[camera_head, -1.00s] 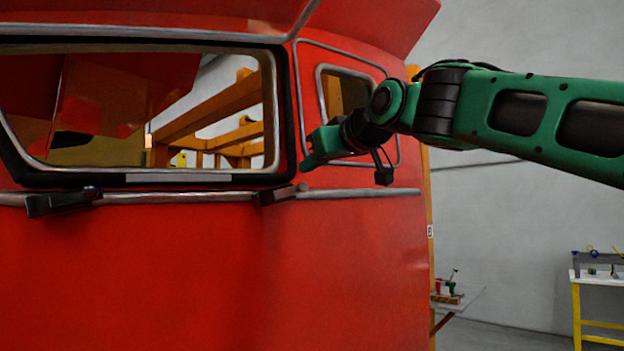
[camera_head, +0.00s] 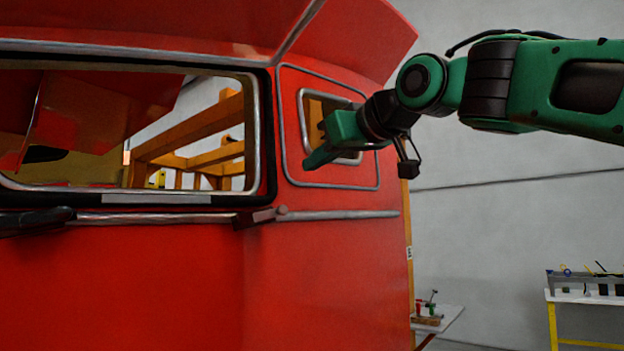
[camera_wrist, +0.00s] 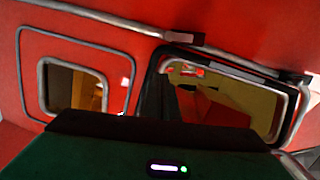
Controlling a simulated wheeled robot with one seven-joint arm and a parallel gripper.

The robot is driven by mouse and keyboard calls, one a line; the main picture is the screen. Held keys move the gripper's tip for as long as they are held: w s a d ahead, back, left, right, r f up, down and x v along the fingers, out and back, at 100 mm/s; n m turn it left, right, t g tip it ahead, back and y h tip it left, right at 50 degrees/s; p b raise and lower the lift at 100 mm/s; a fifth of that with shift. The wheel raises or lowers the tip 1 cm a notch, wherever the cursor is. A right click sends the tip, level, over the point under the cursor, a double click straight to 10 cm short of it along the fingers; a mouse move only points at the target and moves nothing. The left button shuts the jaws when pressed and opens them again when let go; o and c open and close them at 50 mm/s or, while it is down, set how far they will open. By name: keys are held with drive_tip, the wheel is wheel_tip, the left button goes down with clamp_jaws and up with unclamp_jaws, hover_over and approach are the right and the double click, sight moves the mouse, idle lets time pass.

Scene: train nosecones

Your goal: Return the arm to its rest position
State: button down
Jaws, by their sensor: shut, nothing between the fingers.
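My green and black arm reaches in from the right in the head view. My gripper (camera_head: 318,150) is shut and empty in front of the small side window (camera_head: 350,171) of the red train nosecone (camera_head: 330,262). Whether it touches the nosecone cannot be told. In the wrist view my green gripper body fills the bottom and hides its fingertips. That view also shows the side window (camera_wrist: 43,93) on the left and the large windscreen frame (camera_wrist: 287,137) on the right.
A wiper (camera_head: 262,217) and a metal trim bar (camera_head: 345,214) run below the windows. An orange frame (camera_head: 190,128) shows through the windscreen. A small table (camera_head: 445,317) and a yellow-legged bench (camera_head: 585,297) stand at the lower right. Grey wall lies behind my arm.

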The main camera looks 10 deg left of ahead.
drive_tip(key=shift+s+d, duration=0.1)
drive_tip(key=w+d+f+m+h, duration=0.2)
drive_tip(key=w+d+f+h, duration=0.1)
drive_tip(key=d+f, duration=0.5)
drive_tip(key=w+d+f+m+h, duration=0.3)
drive_tip(key=w+d+f, duration=0.1)
drive_tip(key=d+f, duration=0.3)
drive_tip(key=s+d+f+m+g+h, duration=0.2)
drive_tip(key=s+d+f+m+h, duration=0.15)
drive_tip(key=d+f, duration=0.95)
drive_tip(key=s+d+f+m+g+h, duration=0.25)
drive_tip(key=s+d+f, duration=0.25)
drive_tip(key=d+f, duration=0.75)
drive_tip(key=s+d+f+m+g, duration=0.2)
drive_tip(key=s+d+f, duration=0.2)
drive_tip(key=s, duration=0.5)
drive_tip(key=s+d+f+m+g, duration=0.2)
drive_tip(key=s+d+f, duration=0.2)
drive_tip(key=s+f, duration=0.5)
drive_tip(key=s+d+f+m+g, duration=0.2)
drive_tip(key=s+d+f+m, duration=0.1)
drive_tip(key=s+f, duration=0.3)
drive_tip(key=s+d, duration=0.1)
drive_tip(key=s, duration=0.1)
drive_tip(key=shift+s+d+f+g, duration=0.25)
drive_tip(key=shift+s+f+g, duration=0.1)
drive_tip(key=shift+s+f, duration=0.05)
